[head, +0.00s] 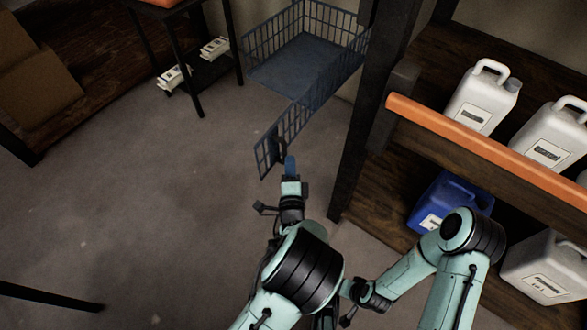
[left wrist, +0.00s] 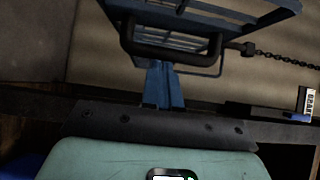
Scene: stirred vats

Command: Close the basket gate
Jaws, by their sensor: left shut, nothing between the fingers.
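The blue wire basket (head: 304,55) is at the top centre of the head view. Its gate (head: 292,128) stands swung open, reaching down and left from the basket's near right corner. In the left wrist view the gate (left wrist: 235,12) carries a dark bar handle (left wrist: 172,55). My left gripper (head: 290,160) is at the gate's free end, by the handle. Its blue fingers (left wrist: 164,75) are shut with nothing between them; the tips are close to the handle, and I cannot tell if they touch it.
A dark post (head: 362,120) and a wooden shelf with an orange edge (head: 480,145) stand right of the gate, holding white jugs (head: 483,95) and a blue jug (head: 448,200). A chain (left wrist: 285,58) hangs beside the handle.

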